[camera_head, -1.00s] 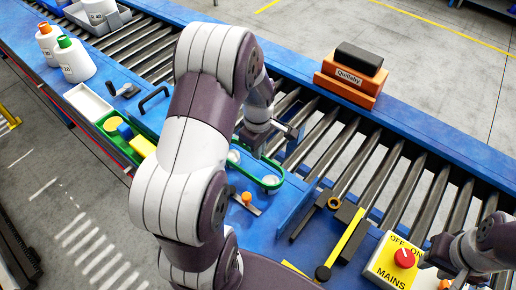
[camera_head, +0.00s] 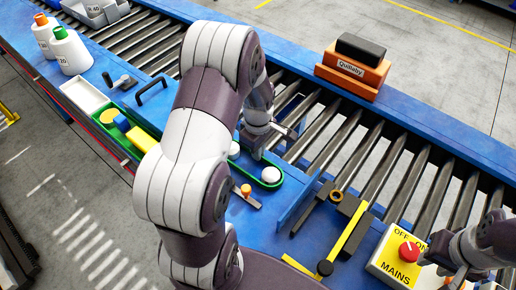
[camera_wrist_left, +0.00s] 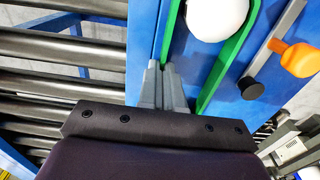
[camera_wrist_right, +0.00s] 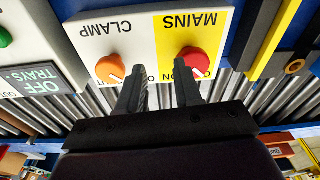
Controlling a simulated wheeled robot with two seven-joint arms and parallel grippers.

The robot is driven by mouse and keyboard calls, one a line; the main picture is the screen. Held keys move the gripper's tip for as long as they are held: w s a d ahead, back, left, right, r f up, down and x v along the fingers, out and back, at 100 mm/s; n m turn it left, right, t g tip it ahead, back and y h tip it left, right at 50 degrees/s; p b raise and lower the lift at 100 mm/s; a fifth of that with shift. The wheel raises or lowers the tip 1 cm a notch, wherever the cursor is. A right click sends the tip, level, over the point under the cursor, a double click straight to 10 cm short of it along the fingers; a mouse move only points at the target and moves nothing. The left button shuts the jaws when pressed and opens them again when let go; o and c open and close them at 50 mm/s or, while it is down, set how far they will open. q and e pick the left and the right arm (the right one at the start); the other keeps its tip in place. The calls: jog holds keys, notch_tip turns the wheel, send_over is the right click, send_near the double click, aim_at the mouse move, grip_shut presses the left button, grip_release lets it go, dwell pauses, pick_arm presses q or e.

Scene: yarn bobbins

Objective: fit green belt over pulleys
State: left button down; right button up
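The green belt (camera_head: 262,184) lies as a long loop on the blue bench, around two white pulleys: one pulley (camera_head: 270,174) at its right end, another (camera_head: 233,150) partly hidden by my arm. The left wrist view shows the belt (camera_wrist_left: 226,62) and a white pulley (camera_wrist_left: 217,14) inside it. My left gripper (camera_head: 270,146) is at the belt's far strand, its fingers (camera_wrist_left: 161,68) close together with the strand running in between the tips. My right gripper (camera_head: 446,268) is beside the yellow-and-white control panel (camera_head: 382,264); its fingers (camera_wrist_right: 160,88) are apart and empty, near the red MAINS knob (camera_wrist_right: 193,62).
A roller conveyor (camera_head: 340,150) runs behind the bench. An orange Quillaby block (camera_head: 350,72) sits on its far rail. An orange CLAMP knob (camera_wrist_right: 110,68) is on the panel.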

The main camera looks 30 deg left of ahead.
pick_arm(q)
jog(key=c, duration=1.2)
grip_release()
jog(key=shift+c, duration=0.2)
